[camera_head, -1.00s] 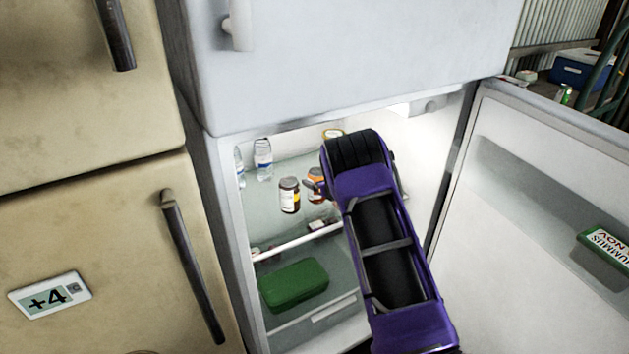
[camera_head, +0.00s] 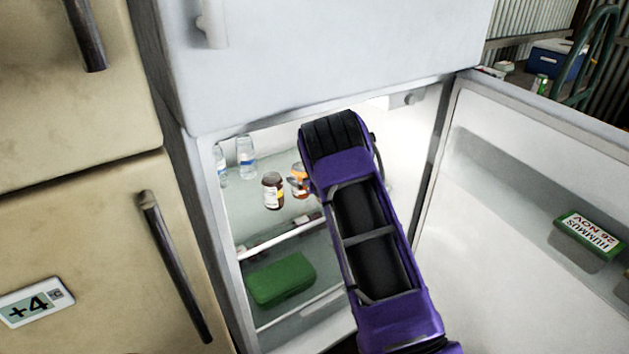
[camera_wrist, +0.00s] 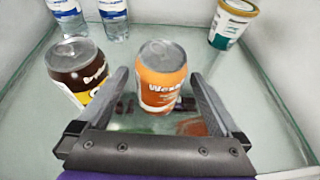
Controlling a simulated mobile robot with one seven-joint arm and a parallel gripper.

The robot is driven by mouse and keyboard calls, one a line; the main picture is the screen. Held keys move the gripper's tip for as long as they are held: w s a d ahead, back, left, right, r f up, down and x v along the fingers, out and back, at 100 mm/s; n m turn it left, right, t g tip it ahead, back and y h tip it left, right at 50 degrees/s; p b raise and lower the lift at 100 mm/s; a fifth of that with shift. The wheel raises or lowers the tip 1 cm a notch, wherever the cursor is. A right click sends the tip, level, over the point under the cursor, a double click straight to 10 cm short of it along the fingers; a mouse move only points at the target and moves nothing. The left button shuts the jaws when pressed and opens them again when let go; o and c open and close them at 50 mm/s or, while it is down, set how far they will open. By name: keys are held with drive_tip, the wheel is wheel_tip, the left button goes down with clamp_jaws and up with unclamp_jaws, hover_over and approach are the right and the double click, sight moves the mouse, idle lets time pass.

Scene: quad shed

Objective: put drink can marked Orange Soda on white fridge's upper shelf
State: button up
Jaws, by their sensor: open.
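An orange drink can (camera_wrist: 160,78) stands upright on the glass upper shelf (camera_wrist: 225,65) inside the white fridge (camera_head: 330,60). Its label is only partly readable and starts with "We". My gripper (camera_wrist: 158,85) is open, with one finger on each side of this can; I cannot tell whether either touches it. In the head view the orange can (camera_head: 298,180) is partly hidden by my arm, and my gripper's fingers are hidden there. A brown can (camera_wrist: 78,73) with a white and yellow label stands close to the left finger.
Water bottles (camera_wrist: 113,18) stand at the back left of the shelf, and a white and teal tub (camera_wrist: 232,22) at the back right. A green box (camera_head: 281,279) lies below. The fridge door (camera_head: 480,240) is open to the right, holding a hummus pack (camera_head: 590,236).

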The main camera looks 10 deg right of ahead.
drive_tip(key=v, duration=0.9)
